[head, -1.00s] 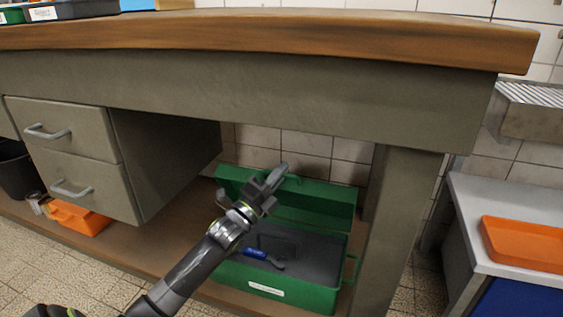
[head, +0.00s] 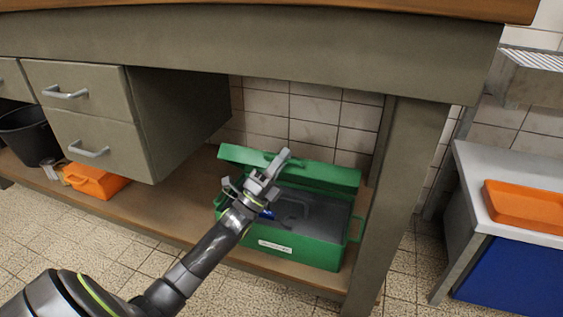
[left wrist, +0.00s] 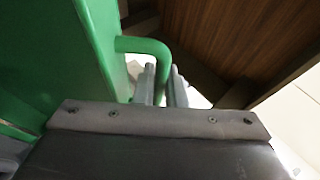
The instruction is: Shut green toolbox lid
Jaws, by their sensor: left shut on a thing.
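The green toolbox (head: 315,252) stands on the wooden shelf under the workbench. Its lid (head: 335,178) is raised at the back, and the grey inside is exposed at the front. My left gripper (head: 280,160) reaches across the box from the front left and is at the lid's handle. In the left wrist view the green handle (left wrist: 150,46) passes at the fingers (left wrist: 160,85), which are shut on it, with the green lid (left wrist: 50,60) beside it on the left. My arm hides part of the box's left side. My right gripper is out of view.
A blue-handled item (head: 267,214) lies inside the box. The bench leg (head: 395,180) stands close on the right, and the drawer unit (head: 120,115) hangs on the left. The benchtop edge (head: 300,8) is above. An orange case (head: 97,181) sits farther left on the shelf.

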